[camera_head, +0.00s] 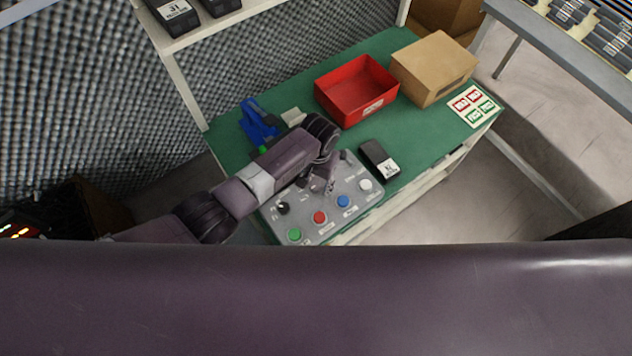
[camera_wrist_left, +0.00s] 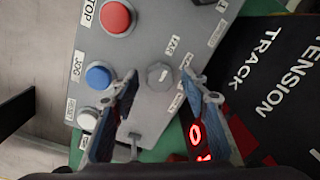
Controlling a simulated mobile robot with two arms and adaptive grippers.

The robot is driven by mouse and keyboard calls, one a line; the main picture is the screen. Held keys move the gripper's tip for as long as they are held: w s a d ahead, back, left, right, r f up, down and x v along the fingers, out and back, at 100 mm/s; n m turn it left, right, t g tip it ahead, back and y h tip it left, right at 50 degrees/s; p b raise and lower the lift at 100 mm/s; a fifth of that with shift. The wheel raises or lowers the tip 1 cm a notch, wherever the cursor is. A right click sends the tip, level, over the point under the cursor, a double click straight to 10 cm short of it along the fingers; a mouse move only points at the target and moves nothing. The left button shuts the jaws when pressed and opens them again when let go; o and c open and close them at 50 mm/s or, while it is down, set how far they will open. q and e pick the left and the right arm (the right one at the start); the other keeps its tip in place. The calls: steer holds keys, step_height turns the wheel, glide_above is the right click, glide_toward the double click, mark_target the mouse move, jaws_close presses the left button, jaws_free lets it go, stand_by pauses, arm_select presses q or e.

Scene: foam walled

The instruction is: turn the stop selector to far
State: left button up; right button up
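The grey control panel (camera_head: 330,208) lies on the green bench top. In the left wrist view a grey round knob (camera_wrist_left: 158,76), apparently the stop selector, stands on this panel with small labels around it that I cannot read surely. My left gripper (camera_head: 328,178) is over the panel's far part and hides the knob in the head view. In the wrist view the left gripper (camera_wrist_left: 165,92) is open, with one finger on each side of the knob and nothing held. I cannot tell how near the fingertips are to it. My right gripper is out of view.
Red (camera_head: 320,217), blue (camera_head: 343,201), white (camera_head: 365,185) and green (camera_head: 294,234) buttons and a black knob (camera_head: 282,207) are on the panel. A black box (camera_head: 376,156), a red bin (camera_head: 358,90) and a cardboard box (camera_head: 434,68) stand beyond. Blue clamp-like object (camera_head: 258,122) at left.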

mark_target(317, 185)
arm_select(q)
step_height(317, 185, up, 12)
steer(key=shift+d, duration=0.15)
stand_by(0.6)
steer(key=shift+s, duration=0.1)
stand_by(0.4)
